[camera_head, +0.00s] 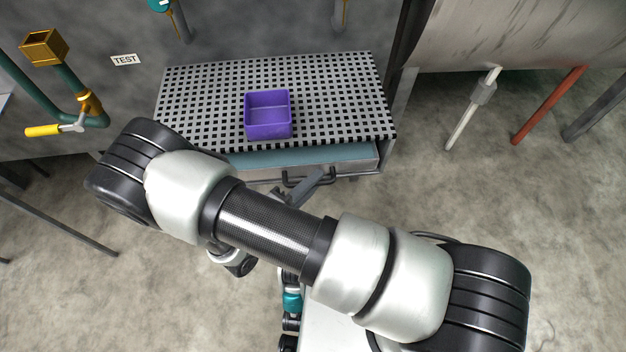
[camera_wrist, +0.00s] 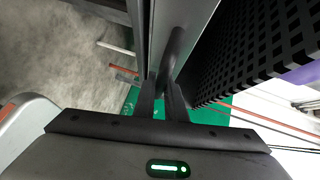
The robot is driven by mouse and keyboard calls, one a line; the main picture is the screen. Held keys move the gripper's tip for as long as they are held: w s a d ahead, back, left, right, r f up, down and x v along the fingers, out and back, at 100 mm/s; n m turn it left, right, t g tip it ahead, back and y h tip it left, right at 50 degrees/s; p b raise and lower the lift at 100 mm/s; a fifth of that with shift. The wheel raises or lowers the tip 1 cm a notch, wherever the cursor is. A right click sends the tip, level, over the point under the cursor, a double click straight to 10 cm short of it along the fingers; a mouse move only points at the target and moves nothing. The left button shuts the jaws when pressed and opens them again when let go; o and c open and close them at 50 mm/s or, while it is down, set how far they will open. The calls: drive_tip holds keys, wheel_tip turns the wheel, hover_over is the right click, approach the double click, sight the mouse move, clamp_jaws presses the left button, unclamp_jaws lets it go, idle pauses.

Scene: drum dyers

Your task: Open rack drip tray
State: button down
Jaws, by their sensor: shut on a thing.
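The drip tray's grey front (camera_head: 363,167) lies under the front edge of the perforated rack (camera_head: 345,75). A teal strip (camera_head: 325,155) shows between the rack top and that front; I cannot tell how far the tray is out. A dark bar handle (camera_head: 322,171) is on the tray front. My gripper (camera_head: 308,186) is at the handle, partly hidden behind my arm. In the wrist view, the handle (camera_wrist: 174,50) runs down between the two dark fingers of my gripper (camera_wrist: 163,100), which are shut on it.
A purple open bin (camera_head: 268,115) stands on the rack top. A teal pipe with a yellow-handled valve (camera_head: 45,130) is at the left. A white leg (camera_head: 465,120) and a red leg (camera_head: 545,108) stand at the right.

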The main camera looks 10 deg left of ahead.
drive_tip(key=s+d, duration=0.4)
drive_tip(key=s, duration=1.3)
drive_tip(key=c, duration=2.1)
unclamp_jaws()
drive_tip(key=shift+w, duration=0.1)
drive_tip(key=p+v, duration=0.1)
drive_tip(key=v, duration=1.6)
drive_tip(key=shift+a, duration=0.2)
drive_tip(key=shift+r, duration=0.1)
drive_tip(key=shift+s, duration=0.3)
